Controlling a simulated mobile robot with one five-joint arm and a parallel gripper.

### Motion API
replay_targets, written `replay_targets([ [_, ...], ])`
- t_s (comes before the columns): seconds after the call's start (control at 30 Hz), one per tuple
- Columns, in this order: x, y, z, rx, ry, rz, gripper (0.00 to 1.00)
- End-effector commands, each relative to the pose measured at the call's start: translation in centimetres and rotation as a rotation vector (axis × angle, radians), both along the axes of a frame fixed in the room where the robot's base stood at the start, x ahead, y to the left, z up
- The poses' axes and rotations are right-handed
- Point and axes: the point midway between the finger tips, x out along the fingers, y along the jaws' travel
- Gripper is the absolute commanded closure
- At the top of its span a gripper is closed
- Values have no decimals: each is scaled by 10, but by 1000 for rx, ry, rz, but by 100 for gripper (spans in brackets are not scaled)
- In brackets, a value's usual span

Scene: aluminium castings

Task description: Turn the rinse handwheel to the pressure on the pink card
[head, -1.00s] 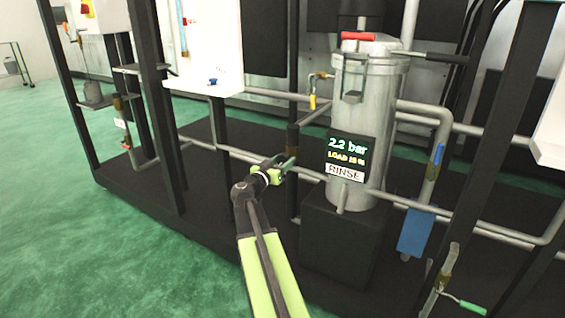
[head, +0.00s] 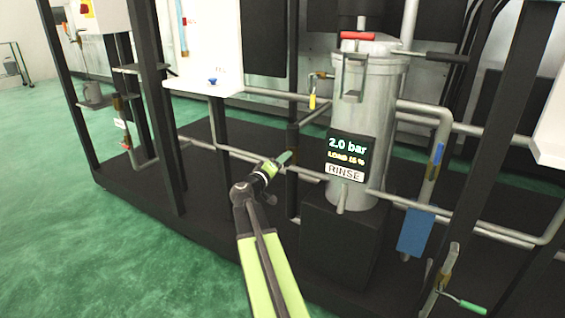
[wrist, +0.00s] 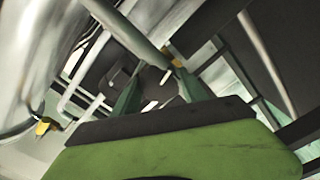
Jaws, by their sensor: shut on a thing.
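My gripper (head: 286,157) is at the pipework left of the metal rinse vessel (head: 366,110). In the wrist view my two green fingers (wrist: 158,78) close around something small and mostly hidden, which I take to be the rinse handwheel from the changing reading. A brass-yellow part shows just past the fingertips. The display (head: 347,150) on the vessel reads 2.0 bar, with a load line of about 15 % and a RINSE label below. I see no pink card in either view.
Black frame posts (head: 160,110) stand left of my arm. A blue plate (head: 416,232) and a green-handled lever (head: 470,306) are at the right. A yellow-handled valve (head: 313,100) is above my gripper. Green floor at left is clear.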

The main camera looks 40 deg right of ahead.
Motion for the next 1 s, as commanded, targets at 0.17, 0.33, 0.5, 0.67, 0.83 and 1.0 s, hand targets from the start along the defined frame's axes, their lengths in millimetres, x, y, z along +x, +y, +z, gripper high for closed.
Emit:
replay_targets([
  [0.17,2,1,0,-22,88,4,90],
  [0.33,2,1,0,-35,143,4,90],
  [0.5,2,2,0,-42,167,4,90],
  [0.67,2,2,0,-43,173,4,90],
  [0.83,2,2,0,-42,172,5,90],
  [1.0,2,2,0,-42,172,5,39],
])
